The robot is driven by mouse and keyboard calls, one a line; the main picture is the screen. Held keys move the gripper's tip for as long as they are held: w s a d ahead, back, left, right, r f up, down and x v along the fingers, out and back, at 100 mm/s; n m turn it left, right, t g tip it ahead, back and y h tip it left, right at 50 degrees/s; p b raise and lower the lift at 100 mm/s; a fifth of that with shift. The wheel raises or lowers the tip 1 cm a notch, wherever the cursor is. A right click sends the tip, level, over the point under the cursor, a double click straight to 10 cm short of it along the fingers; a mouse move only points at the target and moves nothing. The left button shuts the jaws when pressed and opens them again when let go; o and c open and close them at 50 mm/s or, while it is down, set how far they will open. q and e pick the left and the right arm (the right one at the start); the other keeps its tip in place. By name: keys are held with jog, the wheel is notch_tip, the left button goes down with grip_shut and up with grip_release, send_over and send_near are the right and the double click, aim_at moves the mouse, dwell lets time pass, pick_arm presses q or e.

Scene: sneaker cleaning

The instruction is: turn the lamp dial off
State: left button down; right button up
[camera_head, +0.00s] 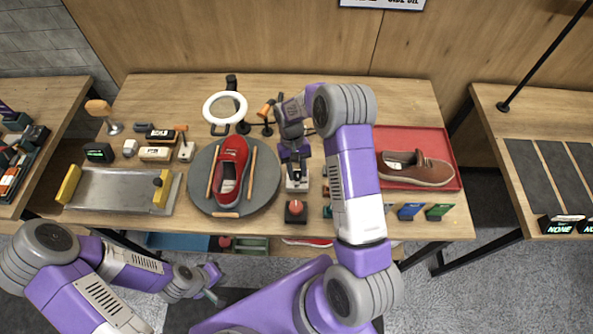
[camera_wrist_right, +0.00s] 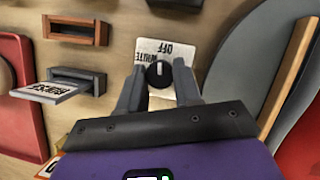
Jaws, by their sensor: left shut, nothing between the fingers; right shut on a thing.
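The lamp dial is a small black knob (camera_wrist_right: 158,76) with a white pointer line, on a white plate (camera_wrist_right: 178,48) printed with "OFF" and "WHITE", upside down in the right wrist view. The plate also shows in the head view (camera_head: 297,184). My right gripper (camera_wrist_right: 158,84) is shut on the knob, one finger on each side. In the head view my right gripper (camera_head: 296,172) reaches down over the plate and hides the knob. The ring lamp (camera_head: 225,94) has a bright white ring. My left gripper (camera_head: 217,296) is shut and empty, low in front of the table.
A red sneaker (camera_head: 229,170) lies on a grey round turntable (camera_head: 262,195) left of the dial. A red-topped button box (camera_head: 295,212) stands just in front of the dial. A brown shoe (camera_head: 418,171) lies in a red tray (camera_head: 440,139) at right. A metal tray (camera_head: 110,190) is at left.

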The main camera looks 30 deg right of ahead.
jog(key=shift+m+y, duration=0.3)
jog(key=shift+m, duration=0.6)
jog(key=o, duration=1)
jog(key=shift+o, duration=0.2)
jog(key=v, duration=0.7)
jog(key=shift+d+r, duration=0.15)
jog(key=shift+r, duration=0.2)
